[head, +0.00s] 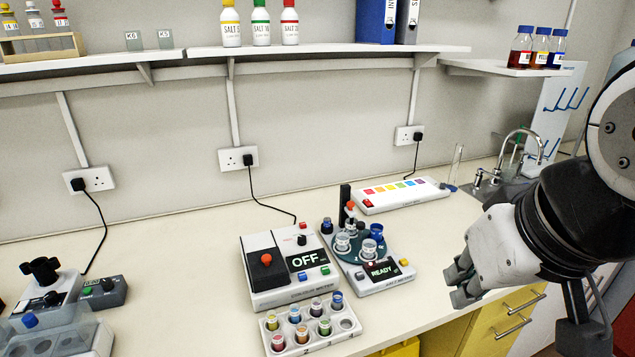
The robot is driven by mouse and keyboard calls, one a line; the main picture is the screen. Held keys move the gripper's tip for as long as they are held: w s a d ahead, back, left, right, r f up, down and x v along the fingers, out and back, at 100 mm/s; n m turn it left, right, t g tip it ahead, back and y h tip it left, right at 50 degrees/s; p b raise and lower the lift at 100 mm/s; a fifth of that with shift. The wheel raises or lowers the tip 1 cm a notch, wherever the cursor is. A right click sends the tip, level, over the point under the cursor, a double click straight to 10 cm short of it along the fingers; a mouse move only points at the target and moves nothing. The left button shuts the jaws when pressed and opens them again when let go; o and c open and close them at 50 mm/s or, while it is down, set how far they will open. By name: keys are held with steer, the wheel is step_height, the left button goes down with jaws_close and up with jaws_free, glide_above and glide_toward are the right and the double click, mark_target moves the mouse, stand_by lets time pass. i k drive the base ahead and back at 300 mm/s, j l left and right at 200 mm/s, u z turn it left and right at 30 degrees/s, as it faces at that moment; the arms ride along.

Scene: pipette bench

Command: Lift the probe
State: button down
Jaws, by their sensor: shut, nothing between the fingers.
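The meter (378,278) with a lit "READY" display stands on the bench right of centre. At its back rises a black post (345,196), with a small orange-red knob (350,206) beside it. This may be the probe's holder, but I cannot clearly make out the probe itself among the clear and blue-capped vials (371,248) on the dark round platform. My gripper (459,287) is shut and empty. In the picture it is right of the meter, apart from it, near the bench's front edge.
A coloured-button strip (398,194) lies behind the meter. A sink tap (521,146) is at the back right.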

mark_target(347, 208)
steer(key=i+l+u, duration=0.35)
steer(key=l, duration=0.4)
steer(key=i+l+u, duration=0.15)
steer(key=i+l, duration=0.15)
steer(key=l, duration=0.15)
